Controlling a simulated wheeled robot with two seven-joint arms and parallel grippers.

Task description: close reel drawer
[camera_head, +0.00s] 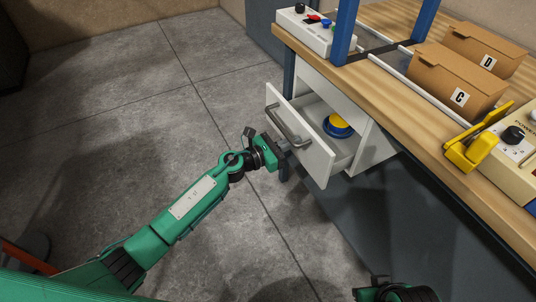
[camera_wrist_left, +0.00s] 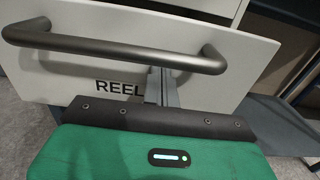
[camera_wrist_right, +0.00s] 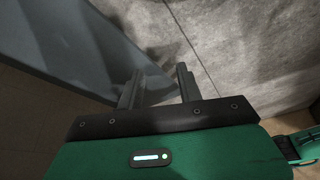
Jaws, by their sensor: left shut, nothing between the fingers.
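The white reel drawer (camera_head: 315,154) stands pulled out from its cabinet under the workbench, with a grey bar handle (camera_head: 289,128) on its front. A blue and yellow reel (camera_head: 338,126) lies inside. In the left wrist view the drawer front (camera_wrist_left: 60,80) carries the word REEL below the handle (camera_wrist_left: 110,48). My left gripper (camera_head: 285,145) is shut and empty, with its fingers (camera_wrist_left: 161,84) at the drawer front near the handle; I cannot tell whether they touch it. My right gripper (camera_wrist_right: 158,85) is open and empty, away from the drawer; in the head view only part shows at the bottom edge.
The wooden bench top (camera_head: 400,115) above the drawer holds cardboard boxes C (camera_head: 455,85) and D (camera_head: 488,47), a blue frame (camera_head: 344,30), a control box (camera_head: 305,32) and a yellow-handled device (camera_head: 478,145). The grey floor (camera_head: 130,100) left of the drawer is clear.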

